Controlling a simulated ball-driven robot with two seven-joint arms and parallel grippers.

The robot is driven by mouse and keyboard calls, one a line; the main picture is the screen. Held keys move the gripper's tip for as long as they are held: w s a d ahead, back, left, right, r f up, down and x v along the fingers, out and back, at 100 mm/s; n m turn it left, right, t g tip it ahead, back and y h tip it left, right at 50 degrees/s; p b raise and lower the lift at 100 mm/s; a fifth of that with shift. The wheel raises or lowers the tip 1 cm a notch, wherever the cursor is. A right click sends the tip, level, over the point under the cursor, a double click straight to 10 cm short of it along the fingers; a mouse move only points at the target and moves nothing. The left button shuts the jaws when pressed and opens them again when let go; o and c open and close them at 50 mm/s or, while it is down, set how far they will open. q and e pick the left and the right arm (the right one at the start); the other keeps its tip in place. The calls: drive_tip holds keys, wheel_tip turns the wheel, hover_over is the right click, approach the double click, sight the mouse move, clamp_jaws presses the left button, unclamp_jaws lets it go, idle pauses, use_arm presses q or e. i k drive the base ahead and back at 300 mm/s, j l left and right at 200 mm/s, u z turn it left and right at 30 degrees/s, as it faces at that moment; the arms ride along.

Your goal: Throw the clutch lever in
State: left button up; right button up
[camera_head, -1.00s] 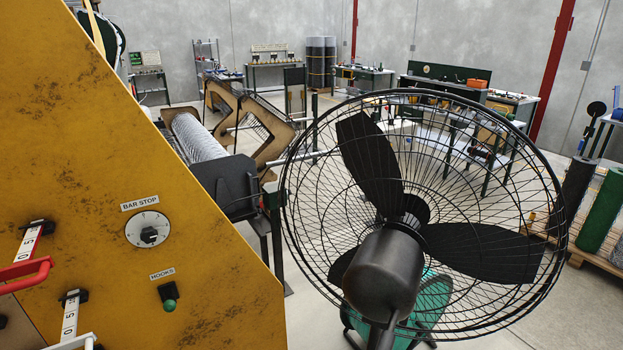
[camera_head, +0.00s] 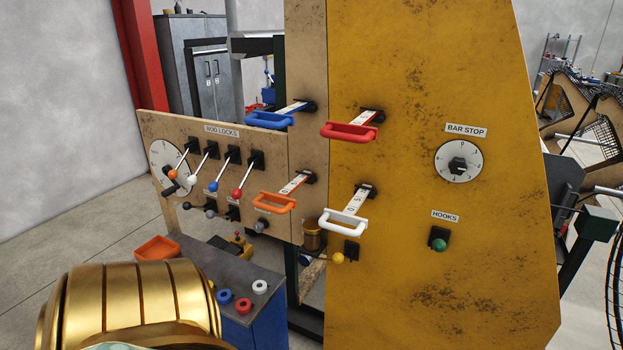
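No lever in the camera_head view has a label reading clutch, so I cannot tell which one it is. The yellow machine panel (camera_head: 485,60) and the tan panels (camera_head: 308,60) beside it carry pull handles: a blue handle (camera_head: 269,121), a red handle (camera_head: 348,132), an orange handle (camera_head: 273,203) and a white handle (camera_head: 342,224). Under the ROD LOCKS label stand levers with orange, white, blue and red knobs (camera_head: 236,193). A lever with a yellow knob (camera_head: 338,258) sits below the white handle. Neither gripper is in view.
A BAR STOP dial (camera_head: 458,161) and a green HOOKS knob (camera_head: 439,245) are on the yellow panel. A blue cabinet (camera_head: 262,322) with coloured rings and an orange bin (camera_head: 157,248) stands below. A fan cage edge (camera_head: 613,285) is at the right. The floor at left is clear.

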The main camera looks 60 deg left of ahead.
sight(186, 205)
drive_tip(key=u, duration=2.7)
drive_tip(key=i+z, duration=0.1)
